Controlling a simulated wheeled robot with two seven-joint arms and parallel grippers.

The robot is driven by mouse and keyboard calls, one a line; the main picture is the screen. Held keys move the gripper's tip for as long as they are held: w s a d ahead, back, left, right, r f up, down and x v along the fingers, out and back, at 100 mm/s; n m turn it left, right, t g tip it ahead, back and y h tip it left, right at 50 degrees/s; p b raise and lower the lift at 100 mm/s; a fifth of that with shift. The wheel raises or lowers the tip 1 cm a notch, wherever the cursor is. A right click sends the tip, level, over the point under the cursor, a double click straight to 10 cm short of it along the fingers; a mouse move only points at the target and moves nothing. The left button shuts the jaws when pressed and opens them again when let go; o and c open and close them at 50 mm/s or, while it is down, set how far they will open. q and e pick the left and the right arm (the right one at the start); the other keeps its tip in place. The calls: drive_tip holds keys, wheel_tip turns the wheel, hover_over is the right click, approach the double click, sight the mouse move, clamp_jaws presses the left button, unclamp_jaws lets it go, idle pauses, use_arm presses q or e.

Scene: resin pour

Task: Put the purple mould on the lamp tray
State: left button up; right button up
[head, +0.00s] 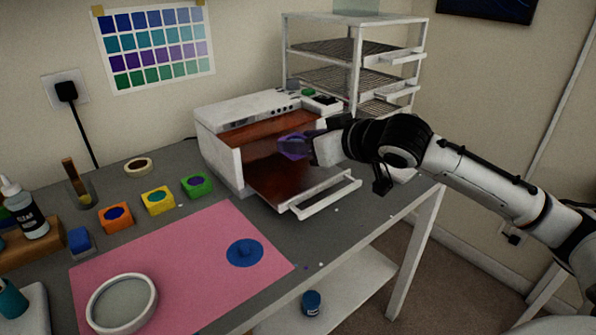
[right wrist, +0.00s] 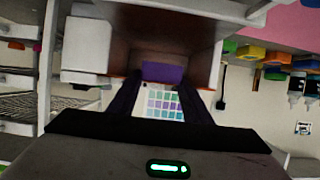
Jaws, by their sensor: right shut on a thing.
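The purple mould (head: 294,146) is between the fingers of my right gripper (head: 310,147), which is shut on it. In the right wrist view the purple mould (right wrist: 163,73) shows between the two dark fingertips (right wrist: 163,88). The lamp tray (head: 283,187) is pulled out of the white lamp box (head: 222,150), with its white handle at the front. The gripper holds the mould over the tray, near the box's opening. I cannot tell whether the mould touches the tray. My left gripper is in neither view.
Orange (head: 116,217), yellow (head: 157,200) and green (head: 196,186) moulds stand in a row left of the box. A pink mat (head: 190,262) with a blue puddle lies in front. A white rack (head: 355,60) with wire shelves stands behind the box.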

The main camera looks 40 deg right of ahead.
sight(301, 179)
drive_tip(key=shift+f+b, duration=0.35)
drive_tip(key=shift+f, duration=2.6)
drive_tip(key=shift+f, duration=0.15)
drive_tip(key=o, duration=1.1)
drive_tip(key=shift+c, duration=0.2)
